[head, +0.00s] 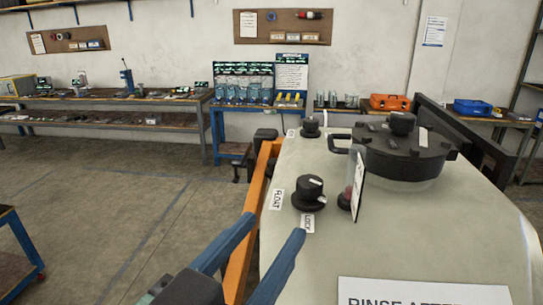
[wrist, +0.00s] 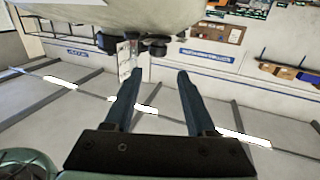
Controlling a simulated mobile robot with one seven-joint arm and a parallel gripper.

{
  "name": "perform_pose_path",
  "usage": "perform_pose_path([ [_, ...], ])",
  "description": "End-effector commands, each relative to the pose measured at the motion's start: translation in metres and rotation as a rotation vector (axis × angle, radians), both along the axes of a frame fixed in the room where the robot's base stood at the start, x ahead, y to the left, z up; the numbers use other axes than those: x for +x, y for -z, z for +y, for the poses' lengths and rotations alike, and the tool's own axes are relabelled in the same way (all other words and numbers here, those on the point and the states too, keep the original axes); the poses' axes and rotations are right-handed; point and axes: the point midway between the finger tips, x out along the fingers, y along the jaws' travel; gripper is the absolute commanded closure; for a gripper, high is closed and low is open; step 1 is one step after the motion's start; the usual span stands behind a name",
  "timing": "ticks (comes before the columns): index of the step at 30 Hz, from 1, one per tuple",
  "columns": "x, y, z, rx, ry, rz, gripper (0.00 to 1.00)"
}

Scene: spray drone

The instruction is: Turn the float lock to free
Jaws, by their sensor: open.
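The float lock is a black round knob (head: 308,193) with white marks on it, on the pale tank top (head: 400,240) in the head view. In the wrist view my gripper (wrist: 160,75) is also open, with the tank underside (wrist: 90,10) and dark fittings (wrist: 154,42) beyond the fingertips.
A small upright placard (head: 358,187) with a red part behind it stands right of the knob. A black lid (head: 400,150) and another black knob (head: 310,126) sit farther back. An orange bar (head: 262,175) runs along the tank's left side. Open floor lies left.

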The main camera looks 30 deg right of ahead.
Motion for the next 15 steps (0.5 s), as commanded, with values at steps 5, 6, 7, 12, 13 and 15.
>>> perform_pose_path([
  [5,0.004,-0.002,-0.013,-0.002,0.015,0.001,0.44],
  [6,0.008,-0.002,-0.018,-0.003,0.016,0.001,0.44],
  [7,0.011,-0.002,-0.023,-0.001,0.016,0.002,0.44],
  [12,0.031,-0.004,-0.053,-0.002,0.016,0.003,0.44],
  [13,0.035,-0.004,-0.059,-0.003,0.016,0.002,0.44],
  [15,0.043,-0.004,-0.071,-0.001,0.015,0.002,0.44],
])
